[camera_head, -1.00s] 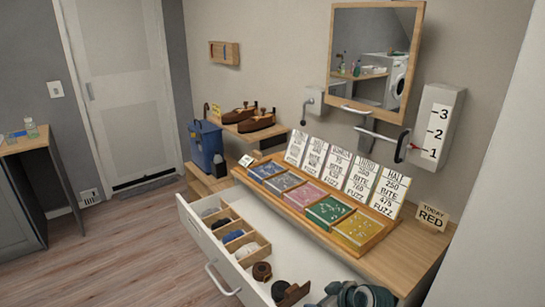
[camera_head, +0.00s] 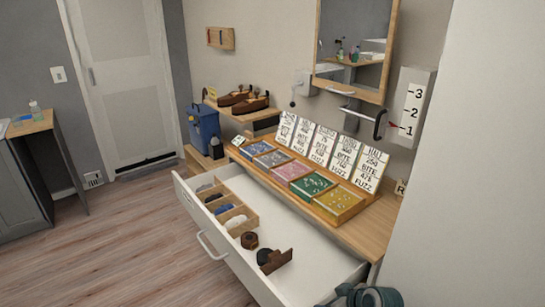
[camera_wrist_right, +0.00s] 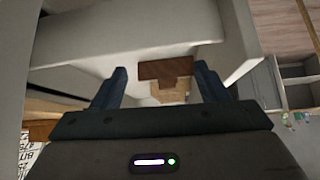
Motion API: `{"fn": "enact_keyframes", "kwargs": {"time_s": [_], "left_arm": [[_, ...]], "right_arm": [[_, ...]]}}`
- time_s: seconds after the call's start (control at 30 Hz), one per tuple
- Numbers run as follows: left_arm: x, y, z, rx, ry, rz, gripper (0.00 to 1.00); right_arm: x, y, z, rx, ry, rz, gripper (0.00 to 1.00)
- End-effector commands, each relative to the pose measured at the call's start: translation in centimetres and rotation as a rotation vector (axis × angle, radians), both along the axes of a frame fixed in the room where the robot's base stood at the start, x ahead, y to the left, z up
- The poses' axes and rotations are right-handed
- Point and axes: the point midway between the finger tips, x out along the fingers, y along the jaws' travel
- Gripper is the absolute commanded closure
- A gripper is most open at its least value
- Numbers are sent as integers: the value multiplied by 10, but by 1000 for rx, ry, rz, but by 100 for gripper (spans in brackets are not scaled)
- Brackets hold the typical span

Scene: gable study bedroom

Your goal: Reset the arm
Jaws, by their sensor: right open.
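My right gripper (camera_wrist_right: 160,72) shows in the right wrist view with its two dark fingers apart and nothing visibly held between them. A brown piece (camera_wrist_right: 165,71) shows beyond the fingertips; I cannot tell its distance. In the head view a grey-teal part of my arm shows at the bottom edge, right of the drawer, and its fingers are not visible there. My left gripper is in neither view.
A white drawer (camera_head: 300,268) stands pulled out, holding a wooden divider tray (camera_head: 249,211) and a brown piece (camera_head: 279,262). A wooden top (camera_head: 365,236) above carries coloured panels and printed cards. A white surface (camera_head: 470,190) fills the right side. Floor at left is clear.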

Motion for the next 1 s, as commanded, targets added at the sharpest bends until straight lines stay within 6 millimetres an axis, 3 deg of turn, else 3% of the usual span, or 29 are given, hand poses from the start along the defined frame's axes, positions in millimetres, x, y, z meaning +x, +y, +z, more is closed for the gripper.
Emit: {"fn": "enact_keyframes", "kwargs": {"time_s": [0.27,0.5,0.6,1.0], "left_arm": [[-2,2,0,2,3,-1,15],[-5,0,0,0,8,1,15],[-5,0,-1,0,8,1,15],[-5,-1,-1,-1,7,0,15]], "right_arm": [[-69,-29,-19,-53,100,-109,33],[-166,-65,-24,-132,220,-276,33],[-197,-76,-19,-158,253,-337,33],[-280,-102,4,-228,327,-500,33]]}}
